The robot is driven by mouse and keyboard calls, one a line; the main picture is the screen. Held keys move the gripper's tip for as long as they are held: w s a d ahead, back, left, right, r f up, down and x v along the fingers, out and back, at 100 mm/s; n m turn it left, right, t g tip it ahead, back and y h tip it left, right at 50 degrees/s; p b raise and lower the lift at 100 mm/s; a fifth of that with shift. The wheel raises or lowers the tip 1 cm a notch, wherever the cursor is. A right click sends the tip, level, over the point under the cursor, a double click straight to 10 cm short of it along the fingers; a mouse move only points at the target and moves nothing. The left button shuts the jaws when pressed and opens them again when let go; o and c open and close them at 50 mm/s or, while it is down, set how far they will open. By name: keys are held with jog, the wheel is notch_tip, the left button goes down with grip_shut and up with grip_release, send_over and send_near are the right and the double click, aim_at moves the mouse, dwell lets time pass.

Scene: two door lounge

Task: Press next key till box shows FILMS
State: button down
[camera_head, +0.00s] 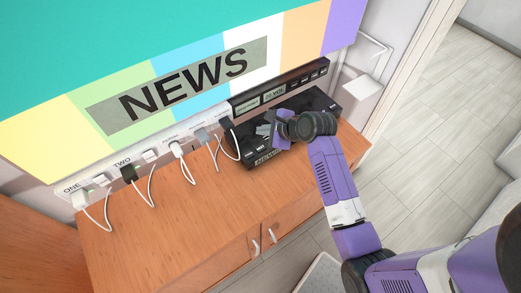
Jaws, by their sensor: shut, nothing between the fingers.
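A black box (318,101) stands on the wooden cabinet below the right part of the screen. A small display on its front edge (268,157) appears to read NEWS. The large screen (190,35) shows colour bars and a grey band with the word NEWS (185,82). My gripper (266,125) is shut and empty, over the left part of the box. I cannot tell whether it touches the box. My gripper and wrist hide part of the box's top and front, and I cannot make out the next key.
A black bar (280,88) with small displays and buttons sits behind the box. A white power strip with several plugs and cables (181,150) runs along the left, some cables close to my gripper. The wooden cabinet top (190,215) is bare in front. Open tiled floor lies right.

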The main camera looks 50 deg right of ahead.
jog(key=b, duration=0.4)
send_over(263, 149)
notch_tip(263, 149, down, 4)
jog(key=shift+a+f, duration=0.1)
jog(key=shift+f, duration=0.05)
jog(key=shift+f+b, duration=0.55)
jog(key=shift+f, duration=0.6)
jog(key=shift+f, duration=0.1)
dwell(0.7)
jog(key=shift+f, duration=0.3)
jog(key=shift+f, duration=0.35)
dwell(0.6)
dwell(0.3)
jog(key=shift+r+p, duration=0.8)
jog(key=shift+p, duration=0.35)
jog(key=shift+r, duration=0.1)
